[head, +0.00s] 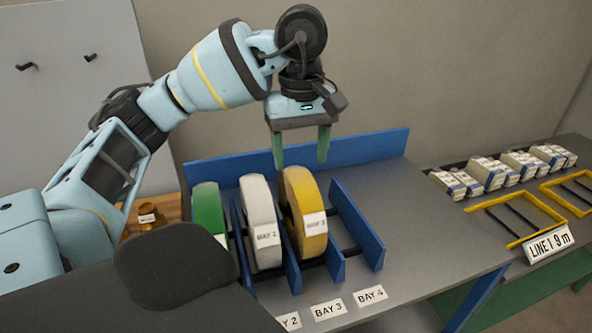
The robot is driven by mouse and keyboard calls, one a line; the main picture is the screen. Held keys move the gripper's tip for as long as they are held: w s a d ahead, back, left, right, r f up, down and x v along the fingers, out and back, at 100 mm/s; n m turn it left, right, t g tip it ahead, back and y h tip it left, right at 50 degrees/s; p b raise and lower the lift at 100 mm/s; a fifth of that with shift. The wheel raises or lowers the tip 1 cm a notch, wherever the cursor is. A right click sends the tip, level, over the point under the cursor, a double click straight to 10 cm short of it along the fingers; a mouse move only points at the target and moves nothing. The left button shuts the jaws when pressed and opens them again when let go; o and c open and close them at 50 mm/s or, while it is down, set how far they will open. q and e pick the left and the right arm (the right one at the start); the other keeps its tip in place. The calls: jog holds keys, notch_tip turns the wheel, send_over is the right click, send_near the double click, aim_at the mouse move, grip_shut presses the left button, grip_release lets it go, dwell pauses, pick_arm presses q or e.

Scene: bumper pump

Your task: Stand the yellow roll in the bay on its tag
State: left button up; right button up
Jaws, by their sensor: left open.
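The yellow roll (293,203) stands upright in the blue rack (357,222), between two dividers, to the right of the white roll. Its white tag (315,223) faces front, but its last character is too small to read surely. The slot it is in lines up roughly with the BAY 3 label (328,308) on the table. My left gripper (301,150) hangs just above and behind the yellow roll. Its green fingers point down, apart and empty. My right gripper is not in view.
A white roll (258,207) tagged BAY 2 and a green roll (208,211) stand further left. The rightmost slot, near the BAY 4 label (370,294), is empty. White cartons (490,172) and yellow frames (497,220) lie at right; grey table between is clear.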

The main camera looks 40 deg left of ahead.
pick_arm(q)
jog(key=shift+r+p, duration=0.35)
jog(key=shift+r, duration=1.2)
jog(key=shift+f, duration=0.1)
